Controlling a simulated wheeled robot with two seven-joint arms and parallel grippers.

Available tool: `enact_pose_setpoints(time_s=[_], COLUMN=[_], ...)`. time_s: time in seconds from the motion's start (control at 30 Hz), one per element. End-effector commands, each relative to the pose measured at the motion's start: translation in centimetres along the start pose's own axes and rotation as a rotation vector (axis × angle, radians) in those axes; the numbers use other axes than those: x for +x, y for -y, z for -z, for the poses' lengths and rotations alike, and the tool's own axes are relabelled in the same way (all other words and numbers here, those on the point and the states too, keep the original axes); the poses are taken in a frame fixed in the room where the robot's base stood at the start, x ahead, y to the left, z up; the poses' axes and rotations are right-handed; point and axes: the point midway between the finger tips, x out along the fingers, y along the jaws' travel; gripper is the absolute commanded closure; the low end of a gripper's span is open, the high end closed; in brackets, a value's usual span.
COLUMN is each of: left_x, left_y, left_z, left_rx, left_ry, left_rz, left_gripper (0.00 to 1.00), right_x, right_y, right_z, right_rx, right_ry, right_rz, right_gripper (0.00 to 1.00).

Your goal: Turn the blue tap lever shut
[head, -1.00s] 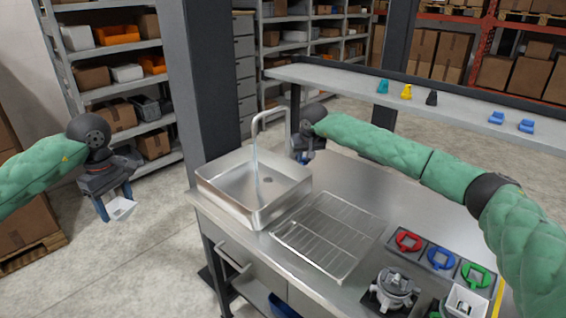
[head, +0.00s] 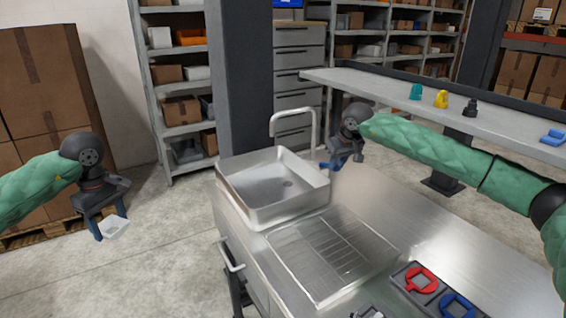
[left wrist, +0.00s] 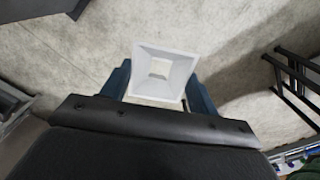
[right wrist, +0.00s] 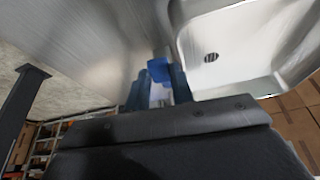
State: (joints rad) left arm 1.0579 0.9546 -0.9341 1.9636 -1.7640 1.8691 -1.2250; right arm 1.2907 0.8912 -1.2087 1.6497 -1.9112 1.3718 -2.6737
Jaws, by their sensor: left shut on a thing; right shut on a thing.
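The metal tap (head: 296,120) arches over the sink (head: 250,209). No water stream shows under its spout. My right gripper (head: 330,164) is at the sink's right rim, beside the tap's base. In the right wrist view the blue tap lever (right wrist: 158,70) sits between its fingers, and the gripper is shut on it. The lever's pivot is hidden. My left gripper (head: 108,226) is shut on a white square cup (head: 115,229), held over the floor left of the counter. The cup (left wrist: 165,73) looks empty in the left wrist view.
Red (head: 421,279) and blue (head: 457,306) ring-shaped pieces lie in a dark holder at the lower right. A shelf (head: 440,101) with small coloured parts runs behind the right arm. A dark post (head: 246,80) stands behind the sink.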

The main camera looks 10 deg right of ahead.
Motion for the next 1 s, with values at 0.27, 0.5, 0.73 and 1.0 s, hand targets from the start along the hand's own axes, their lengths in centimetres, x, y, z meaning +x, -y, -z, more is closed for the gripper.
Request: enact_pose_setpoints(time_s=[0.27, 0.5, 0.73, 1.0], left_x=[0.0, 0.0, 0.1, 1.2], left_y=[0.0, 0.0, 0.0, 0.0], left_z=[0.0, 0.0, 0.0, 0.0], left_rx=[0.000, 0.000, 0.000, 0.000], left_ry=[0.000, 0.000, 0.000, 0.000], left_rz=[0.000, 0.000, 0.000, 0.000], left_gripper=[0.64, 0.64, 0.64, 0.64], right_x=[0.0, 0.0, 0.0, -1.1], right_y=[-0.2, -0.1, -0.1, -0.3], right_z=[-0.1, -0.1, -0.1, -0.5], right_rx=[0.000, 0.000, 0.000, 0.000], right_ry=[0.001, 0.001, 0.000, 0.002], right_rz=[-0.001, -0.001, 0.000, -0.001], right_gripper=[1.00, 0.55, 0.55, 0.55])
